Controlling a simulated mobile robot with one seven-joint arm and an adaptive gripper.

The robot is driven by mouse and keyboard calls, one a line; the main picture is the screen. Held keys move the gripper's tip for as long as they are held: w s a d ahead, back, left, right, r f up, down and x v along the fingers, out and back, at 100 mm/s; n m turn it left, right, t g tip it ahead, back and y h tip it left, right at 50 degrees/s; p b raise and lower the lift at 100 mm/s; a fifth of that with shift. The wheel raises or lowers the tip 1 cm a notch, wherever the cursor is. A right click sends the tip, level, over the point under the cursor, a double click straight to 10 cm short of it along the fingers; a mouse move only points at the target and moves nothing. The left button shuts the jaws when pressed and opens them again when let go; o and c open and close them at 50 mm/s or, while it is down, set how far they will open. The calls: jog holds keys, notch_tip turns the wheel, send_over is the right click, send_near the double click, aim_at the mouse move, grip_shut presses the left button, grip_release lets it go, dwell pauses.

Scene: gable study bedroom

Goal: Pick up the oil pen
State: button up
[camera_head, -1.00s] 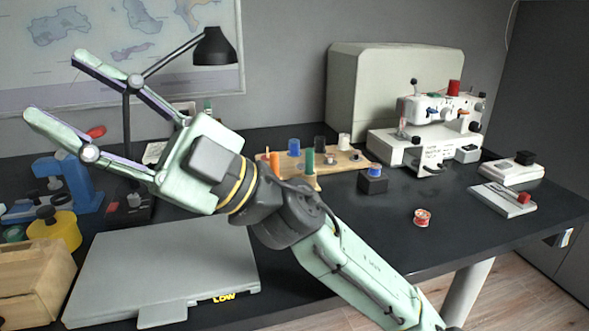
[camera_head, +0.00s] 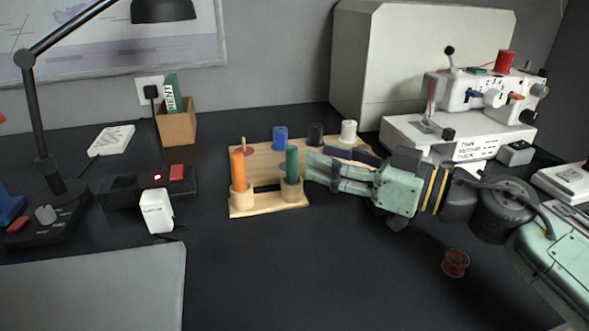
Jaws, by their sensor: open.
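I cannot tell for certain which thing is the oil pen. A wooden rack (camera_head: 270,204) in the middle of the desk holds an orange upright cylinder (camera_head: 238,169) and a green upright cylinder (camera_head: 292,163) in front. Blue (camera_head: 280,138), black (camera_head: 315,134) and white (camera_head: 348,131) cylinders stand behind. My gripper (camera_head: 322,164) is open, reaching in from the right and pointing left. Its fingertips are just right of the green cylinder, and the fingers hide the rack's right part. I cannot tell whether they touch the cylinder. Nothing shows held.
A sewing machine (camera_head: 462,134) stands behind right in front of a large pale case (camera_head: 420,65). A red spool (camera_head: 455,263) lies in front of my gripper. A lamp (camera_head: 40,130), a cardboard box (camera_head: 177,128) and a closed laptop (camera_head: 95,290) are left. The front middle desk is clear.

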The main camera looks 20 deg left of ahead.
aim_at(297, 154)
jog(key=shift+w+a, duration=0.15)
jog(key=shift+a, duration=0.9)
jog(key=a, duration=0.1)
jog(key=w+a, duration=0.1)
jog(key=a, duration=0.1)
jog(key=a+f, duration=0.1)
jog(key=a, duration=0.1)
jog(key=shift+w+a, duration=0.15)
jog(key=shift+w, duration=0.15)
grip_shut()
